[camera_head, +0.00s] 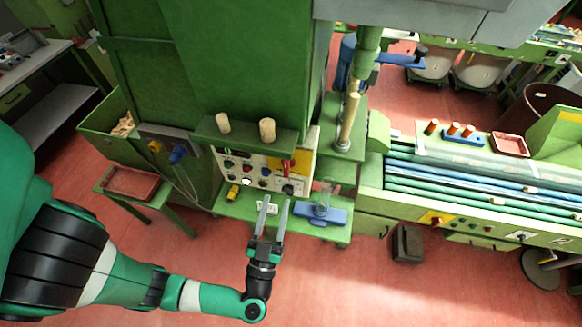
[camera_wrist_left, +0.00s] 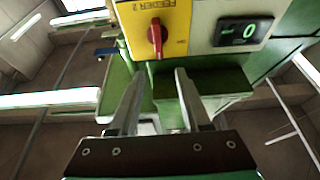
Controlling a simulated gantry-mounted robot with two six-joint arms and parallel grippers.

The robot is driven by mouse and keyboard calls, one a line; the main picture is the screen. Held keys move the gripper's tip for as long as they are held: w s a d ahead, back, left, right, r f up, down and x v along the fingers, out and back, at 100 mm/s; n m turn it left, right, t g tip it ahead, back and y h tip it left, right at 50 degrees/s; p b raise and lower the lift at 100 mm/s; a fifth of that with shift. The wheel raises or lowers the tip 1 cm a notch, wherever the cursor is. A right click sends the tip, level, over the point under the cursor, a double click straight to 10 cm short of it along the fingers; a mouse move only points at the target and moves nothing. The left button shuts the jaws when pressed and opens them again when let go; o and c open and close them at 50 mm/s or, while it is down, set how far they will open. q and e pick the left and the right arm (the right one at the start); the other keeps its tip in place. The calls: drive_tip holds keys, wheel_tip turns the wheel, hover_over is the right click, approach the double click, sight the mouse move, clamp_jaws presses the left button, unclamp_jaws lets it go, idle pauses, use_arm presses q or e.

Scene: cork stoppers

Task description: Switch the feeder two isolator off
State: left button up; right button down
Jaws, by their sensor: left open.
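The feeder two isolator is a red rotary handle (camera_wrist_left: 157,37) on a yellow plate (camera_wrist_left: 178,22) lettered FEEDER 2 in the left wrist view. The handle stands upright in that picture, beyond my fingertips and not touched. My left gripper (camera_wrist_left: 156,88) is open and empty, its two fingers apart below the plate. In the head view my left gripper (camera_head: 275,200) is in front of the cream control panel (camera_head: 262,178), which carries several knobs and lamps. My right gripper is out of view.
A dark display (camera_wrist_left: 243,31) with a green 0 sits beside the yellow plate. Two corks (camera_head: 267,129) stand on the green ledge above the panel. A blue stand (camera_head: 322,215) is on the green shelf right of my gripper. The red floor in front is mostly clear.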

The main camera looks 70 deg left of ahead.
sight(285, 166)
use_arm(q)
drive_tip(key=p+x, duration=0.2)
drive_tip(key=x, duration=0.8)
drive_tip(key=shift+w+r, duration=0.1)
clamp_jaws()
